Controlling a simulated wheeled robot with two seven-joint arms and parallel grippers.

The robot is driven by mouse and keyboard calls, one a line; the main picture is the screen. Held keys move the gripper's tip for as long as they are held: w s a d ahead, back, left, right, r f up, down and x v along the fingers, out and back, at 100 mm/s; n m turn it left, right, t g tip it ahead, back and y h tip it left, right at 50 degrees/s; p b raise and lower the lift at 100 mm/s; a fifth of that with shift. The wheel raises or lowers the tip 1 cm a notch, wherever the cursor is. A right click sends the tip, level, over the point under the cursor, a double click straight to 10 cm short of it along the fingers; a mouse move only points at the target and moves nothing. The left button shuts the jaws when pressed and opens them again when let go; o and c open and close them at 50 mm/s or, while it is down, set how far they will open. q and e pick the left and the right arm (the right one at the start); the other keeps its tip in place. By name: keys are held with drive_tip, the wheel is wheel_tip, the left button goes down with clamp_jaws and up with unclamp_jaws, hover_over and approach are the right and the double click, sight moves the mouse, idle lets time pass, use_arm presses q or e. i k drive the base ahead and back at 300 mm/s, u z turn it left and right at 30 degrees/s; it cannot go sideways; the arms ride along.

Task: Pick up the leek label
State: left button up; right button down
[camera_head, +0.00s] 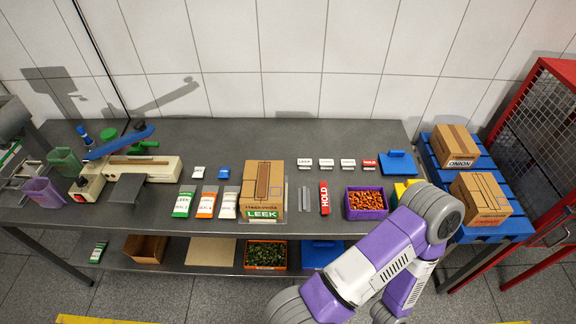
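A row of small label blocks stands on the grey table right of the carton. The leftmost white one (304,163) seems to read LEEK, though its print is very small. Two more white labels (326,164) and a red one (369,163) stand to its right. A cardboard carton (263,180) with a green LEEK marking on its front stands at the middle of the table. My purple and white right arm crosses the lower right, in front of the table. Neither gripper shows in this view.
A purple bin of orange pieces (366,204), a red HOLD strip (324,198) and a blue plate (397,164) lie near the labels. A sealing machine (150,167) stands left. Cartons sit on a blue pallet (490,230) beside a red cage (540,130).

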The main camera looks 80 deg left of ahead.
sight(300, 161)
drive_tip(key=k, duration=0.45)
drive_tip(key=u, duration=0.8)
